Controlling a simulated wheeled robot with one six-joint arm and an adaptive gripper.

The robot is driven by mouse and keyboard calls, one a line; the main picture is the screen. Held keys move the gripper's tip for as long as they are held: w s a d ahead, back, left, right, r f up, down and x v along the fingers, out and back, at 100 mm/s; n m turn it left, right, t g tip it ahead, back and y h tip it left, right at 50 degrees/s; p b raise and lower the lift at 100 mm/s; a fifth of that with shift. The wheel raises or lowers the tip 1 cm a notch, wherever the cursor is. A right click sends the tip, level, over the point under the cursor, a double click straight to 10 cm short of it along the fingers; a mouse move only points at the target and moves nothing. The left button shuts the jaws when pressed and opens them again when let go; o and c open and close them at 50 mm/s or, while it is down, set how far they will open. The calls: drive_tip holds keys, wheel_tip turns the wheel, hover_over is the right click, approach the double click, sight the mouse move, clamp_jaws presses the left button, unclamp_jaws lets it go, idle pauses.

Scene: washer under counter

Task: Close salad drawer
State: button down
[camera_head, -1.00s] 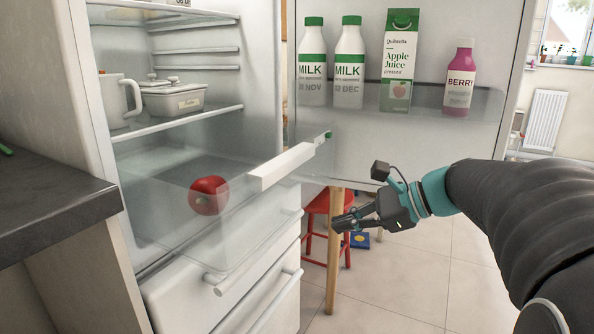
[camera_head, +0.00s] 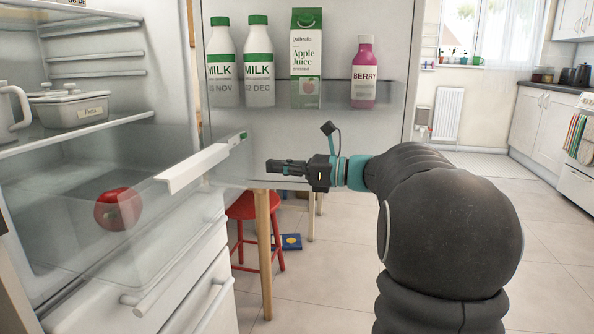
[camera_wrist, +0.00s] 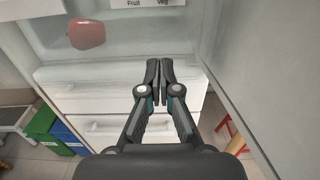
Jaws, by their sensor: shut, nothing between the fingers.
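The clear salad drawer (camera_head: 135,215) is pulled out of the open fridge at the left of the head view. Its white front handle strip (camera_head: 193,168) faces right, and a red pepper or tomato (camera_head: 117,208) lies inside. In the wrist view the red item (camera_wrist: 86,34) shows at upper left, with a label strip (camera_wrist: 148,3) reading "Fruit" and "Veg" at the top edge. My gripper (camera_head: 268,166) is shut and empty, to the right of the drawer front and pointing left at it. They look apart. In the wrist view my gripper (camera_wrist: 159,62) is above the lower white drawers.
The open fridge door (camera_head: 310,130) stands behind my gripper, with milk, juice and a berry bottle on its shelf. White freezer drawers (camera_head: 185,290) are below the salad drawer. A red stool (camera_head: 245,210) stands beyond. The floor at right is clear.

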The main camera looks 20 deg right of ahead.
sight(240, 164)
drive_tip(key=x, duration=0.6)
drive_tip(key=shift+w+a, duration=0.1)
